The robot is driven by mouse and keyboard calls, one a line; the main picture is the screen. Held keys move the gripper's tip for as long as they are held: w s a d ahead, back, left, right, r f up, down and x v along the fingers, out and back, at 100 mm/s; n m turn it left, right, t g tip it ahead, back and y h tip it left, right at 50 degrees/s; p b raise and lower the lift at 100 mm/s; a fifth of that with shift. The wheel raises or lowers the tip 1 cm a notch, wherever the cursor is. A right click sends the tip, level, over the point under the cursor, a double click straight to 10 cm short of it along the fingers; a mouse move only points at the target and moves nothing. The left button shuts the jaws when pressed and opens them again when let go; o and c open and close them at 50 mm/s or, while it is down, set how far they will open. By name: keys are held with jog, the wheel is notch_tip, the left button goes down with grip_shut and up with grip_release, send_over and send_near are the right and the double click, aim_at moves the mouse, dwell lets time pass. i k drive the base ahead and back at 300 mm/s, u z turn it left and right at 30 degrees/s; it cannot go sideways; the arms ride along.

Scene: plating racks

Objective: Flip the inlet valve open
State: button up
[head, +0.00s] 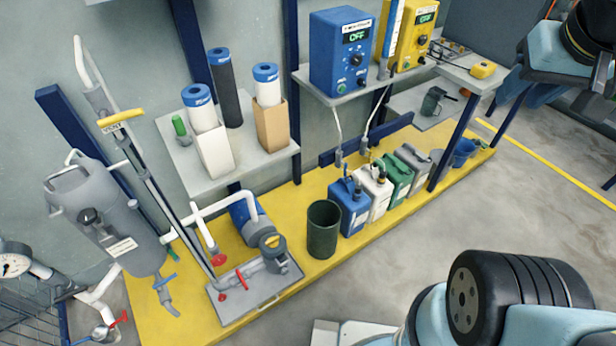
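Several valves show in the head view, and I cannot tell by label which is the inlet valve. A yellow-handled valve (121,119) marked VENT sits high on the pipe at the left. A red-handled valve (217,261) is on the white pipe beside the blue pump (249,222). Red handles (241,279) also show on the pump's pipework over the grey tray. A blue-handled valve (165,281) is under the grey filter vessel (130,245). Another red handle (119,319) is at the lower left by the gauge (14,262). My gripper is not in view; only my arm links show at the right.
The pump pipework stands over a grey tray (262,308) on a yellow platform (155,325). A dark green bin (324,228) and several jugs (349,205) stand to its right. A shelf (233,172) with filter cartridges is above. The grey floor (420,225) in front is clear.

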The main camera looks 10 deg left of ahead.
aim_at(237, 272)
jog(key=k, duration=1.75)
jog(key=u, duration=0.5)
jog(key=i, duration=1.7)
jog(key=k, duration=0.5)
jog(key=z, duration=0.05)
